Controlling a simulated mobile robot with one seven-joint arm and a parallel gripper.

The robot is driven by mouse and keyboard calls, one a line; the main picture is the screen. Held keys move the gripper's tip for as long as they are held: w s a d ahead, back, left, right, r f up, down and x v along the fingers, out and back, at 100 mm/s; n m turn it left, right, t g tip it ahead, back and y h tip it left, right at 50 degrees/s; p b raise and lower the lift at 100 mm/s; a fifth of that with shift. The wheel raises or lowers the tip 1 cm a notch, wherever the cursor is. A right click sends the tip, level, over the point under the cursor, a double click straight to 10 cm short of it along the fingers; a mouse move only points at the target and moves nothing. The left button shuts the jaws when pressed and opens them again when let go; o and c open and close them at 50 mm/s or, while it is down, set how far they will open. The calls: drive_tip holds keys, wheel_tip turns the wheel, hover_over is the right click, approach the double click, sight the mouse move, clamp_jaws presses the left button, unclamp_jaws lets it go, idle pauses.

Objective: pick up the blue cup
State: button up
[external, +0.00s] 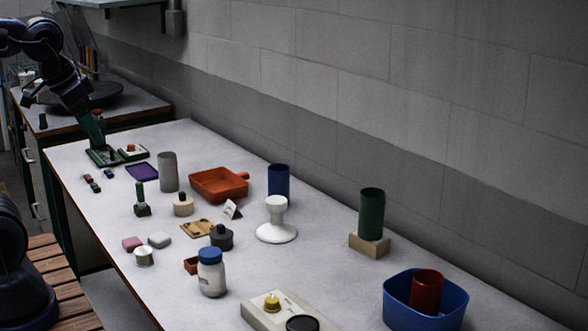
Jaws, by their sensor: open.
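The blue cup (279,184) stands upright on the white table, right of the orange tray. The white pedestal stand in front overlaps the view of its lower part. My gripper (79,105) is at the upper left, at the end of my dark arm, near the table's far left end. It is open, but its fingers are small and dark, and I cannot make out their tips. It is well away from the blue cup, above or beside a green device (103,156). I cannot tell whether they touch.
Near the cup are a white pedestal stand (276,233), an orange tray (216,186) and a small dark-and-white wedge (233,209). A green cup (371,214) stands on a wooden block. A red cup (427,291) stands in a blue bowl (399,312). A wall runs behind.

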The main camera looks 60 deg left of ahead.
drive_tip(key=w+a+r+n+g, duration=0.1)
drive_tip(key=w+r+n, duration=0.15)
drive_tip(key=w, duration=0.45)
drive_tip(key=w+a+r+n, duration=0.1)
drive_tip(key=w+r+n, duration=0.15)
drive_tip(key=w, duration=0.45)
drive_tip(key=n+g, duration=0.4)
drive_tip(key=n, duration=1.3)
hover_over(279, 178)
drive_tip(key=w+a, duration=0.1)
drive_tip(key=a, duration=0.1)
wheel_tip(279, 178, down, 24)
drive_tip(key=shift+w+a+f, duration=0.15)
drive_tip(key=shift+f, duration=2.65)
drive_tip(key=shift+w+a+f, duration=0.1)
drive_tip(key=shift+f, duration=2.7)
drive_tip(key=shift+c, duration=0.3)
drive_tip(key=c, duration=1)
